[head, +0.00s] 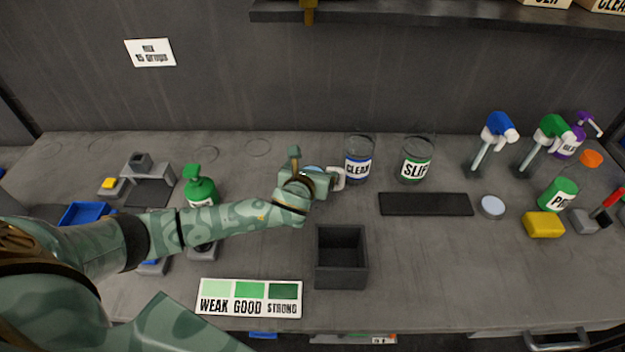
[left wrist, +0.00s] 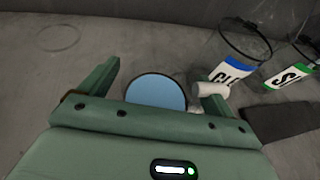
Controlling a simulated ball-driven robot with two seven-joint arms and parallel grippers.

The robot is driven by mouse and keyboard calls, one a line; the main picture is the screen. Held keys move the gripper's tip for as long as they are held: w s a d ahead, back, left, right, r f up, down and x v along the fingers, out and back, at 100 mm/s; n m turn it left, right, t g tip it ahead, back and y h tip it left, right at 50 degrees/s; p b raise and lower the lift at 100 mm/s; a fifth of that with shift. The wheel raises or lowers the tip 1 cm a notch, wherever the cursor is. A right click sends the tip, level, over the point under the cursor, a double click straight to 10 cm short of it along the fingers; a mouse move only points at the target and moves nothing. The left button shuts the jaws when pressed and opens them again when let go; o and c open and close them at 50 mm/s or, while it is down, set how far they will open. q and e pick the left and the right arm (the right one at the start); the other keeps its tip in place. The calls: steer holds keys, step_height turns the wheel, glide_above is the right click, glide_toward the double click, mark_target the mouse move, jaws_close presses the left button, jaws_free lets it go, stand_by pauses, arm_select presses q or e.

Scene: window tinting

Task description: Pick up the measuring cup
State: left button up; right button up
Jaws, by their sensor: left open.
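The measuring cup (head: 338,177) stands on the bench at the back middle, mostly hidden behind my left gripper in the head view; its white handle shows at the right. In the left wrist view the cup (left wrist: 156,92) shows as a round, light-blue top between the two fingers, with the white handle beside the right finger. My left gripper (head: 312,171) is open with its fingers on either side of the cup; I cannot tell whether they touch it. The fingers also show in the left wrist view (left wrist: 163,84). My right gripper is not in view.
A clear jar labelled CLEAN or similar (head: 358,168) and a SLIP jar (head: 416,169) stand just right of the cup. A dark open box (head: 341,279) and a WEAK/GOOD/STRONG card (head: 248,306) lie nearer. A green bottle (head: 199,186) stands left. A black mat (head: 425,204) lies right.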

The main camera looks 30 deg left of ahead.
arm_select(q)
steer(key=c, duration=1.2)
steer(key=shift+o, duration=0.2)
